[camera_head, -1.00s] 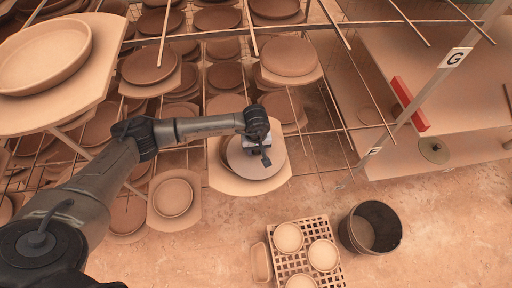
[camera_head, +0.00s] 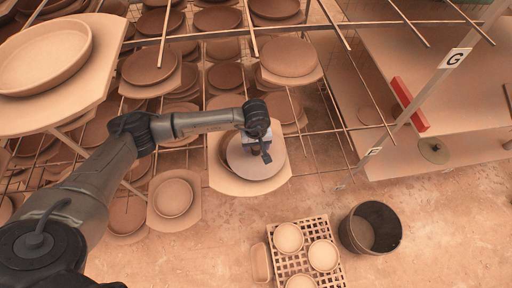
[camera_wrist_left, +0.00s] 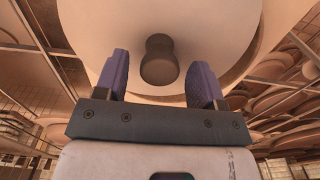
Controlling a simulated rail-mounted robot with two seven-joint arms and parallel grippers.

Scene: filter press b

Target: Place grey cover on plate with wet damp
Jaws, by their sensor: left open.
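The round grey cover (camera_head: 265,170) lies on a plate on a tan board (camera_head: 228,183) jutting from the rack. A brown rim (camera_head: 226,146) shows at the cover's left edge; my arm hides part of it. My left gripper (camera_head: 256,149) is over the cover. In the left wrist view, the cover (camera_wrist_left: 205,22) fills the top and its dark knob (camera_wrist_left: 159,62) appears between the two spread purple fingers of the left gripper (camera_wrist_left: 161,78), with gaps on both sides. I cannot tell whether the plate is damp. My right gripper is not in view.
Wire racks hold several brown plates (camera_head: 150,62) on boards to the left and behind. A crate (camera_head: 292,262) with pale bowls and a dark bucket (camera_head: 370,228) stand on the floor below. A red block (camera_head: 410,105) lies on the right shelf. The lower floor is partly clear.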

